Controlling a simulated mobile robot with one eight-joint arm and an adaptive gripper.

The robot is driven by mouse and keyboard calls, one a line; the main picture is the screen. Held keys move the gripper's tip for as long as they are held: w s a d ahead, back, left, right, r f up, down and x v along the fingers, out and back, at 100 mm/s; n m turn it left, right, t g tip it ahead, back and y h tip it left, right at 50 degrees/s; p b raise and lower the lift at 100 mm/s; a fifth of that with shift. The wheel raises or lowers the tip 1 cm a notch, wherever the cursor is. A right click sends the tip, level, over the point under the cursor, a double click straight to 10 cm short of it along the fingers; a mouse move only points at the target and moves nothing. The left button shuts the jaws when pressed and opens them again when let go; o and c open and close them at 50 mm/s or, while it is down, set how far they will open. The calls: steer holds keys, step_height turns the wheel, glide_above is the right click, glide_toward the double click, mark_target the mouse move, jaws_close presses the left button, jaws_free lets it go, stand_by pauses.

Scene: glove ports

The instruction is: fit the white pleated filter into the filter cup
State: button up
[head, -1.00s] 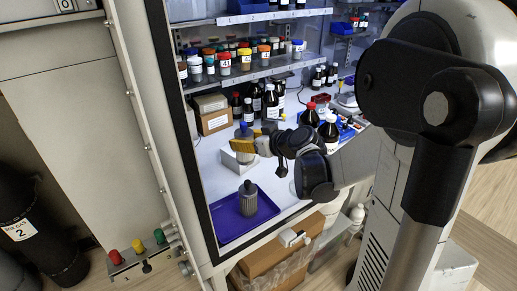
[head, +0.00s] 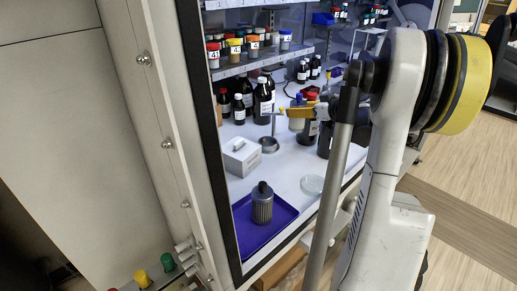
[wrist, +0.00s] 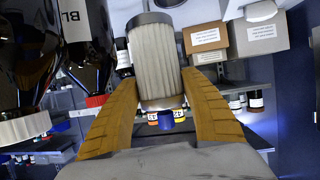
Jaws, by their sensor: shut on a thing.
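The white pleated filter (wrist: 156,62) is between the two orange fingers of my gripper (wrist: 157,88) in the wrist view, with a grey end cap and a blue end. In the head view my gripper (head: 300,110) holds the filter (head: 296,123) above the bench, blue end up, in front of dark bottles. A small grey round cup with an upright rod (head: 268,145), which looks like the filter cup, stands on the bench left of and below the held filter. They are apart. The cup's inside is hard to make out.
A dark grey ribbed cartridge (head: 262,207) stands on a purple tray (head: 236,228) at the front. A white block (head: 241,158) stands left of the cup. Dark bottles (head: 264,98) stand behind. A clear dish (head: 312,185) lies right. The cabinet frame (head: 213,150) bounds the left.

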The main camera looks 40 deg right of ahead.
steer(key=shift+w+a+f+b, duration=0.8)
steer(key=shift+w+f+b, duration=0.15)
steer(key=shift+w+f, duration=0.8)
steer(key=shift+w+a+f+b, duration=0.9)
steer(key=shift+w+f, duration=0.7)
steer(key=shift+f, duration=0.3)
steer(key=shift+w+a+f+b, duration=0.75)
steer(key=shift+w+f+b, duration=0.2)
steer(key=shift+w+f, duration=0.8)
steer(key=shift+f, duration=0.1)
steer(key=shift+f, duration=0.2)
steer(key=o, duration=1.3)
steer(key=shift+r, duration=0.1)
steer(key=shift+c, duration=0.2)
